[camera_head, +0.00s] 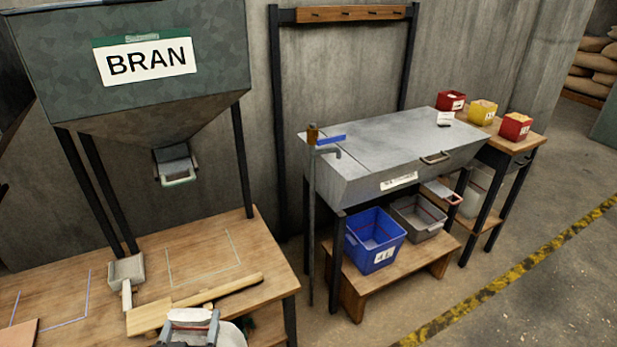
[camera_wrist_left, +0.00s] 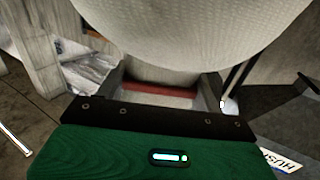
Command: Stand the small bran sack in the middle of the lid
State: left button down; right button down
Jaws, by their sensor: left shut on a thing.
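The small bran sack (camera_wrist_left: 190,30) is a pale, finely textured bulge across the top of the left wrist view. My left gripper (camera_wrist_left: 160,90) is shut on it. In the head view my left gripper (camera_head: 190,322) is at the bottom edge, over the front of the wooden table, with a pale rounded part of the sack (camera_head: 232,336) beside it. Most of the sack is cut off there. The lid (camera_head: 400,138) is the flat grey metal top of the chest at centre right, well away from the gripper. It is closed, with a handle at its front. My right gripper is out of view.
A scoop (camera_head: 127,275) and a wooden paddle (camera_head: 200,303) lie on the table (camera_head: 255,235) under the BRAN hopper (camera_head: 200,95). A pole with a blue piece (camera_head: 330,141) stands at the chest's left. A small card (camera_head: 445,118) lies at the lid's back right; its middle is clear.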

aim_at(410, 134)
jog(key=i+l+z, duration=0.15)
jog(key=z, duration=0.25)
jog(key=i+l+z, duration=0.1)
jog(key=z, duration=0.3)
jog(key=i+l+z, duration=0.1)
jog(key=i+z, duration=0.25)
jog(key=i, duration=0.7)
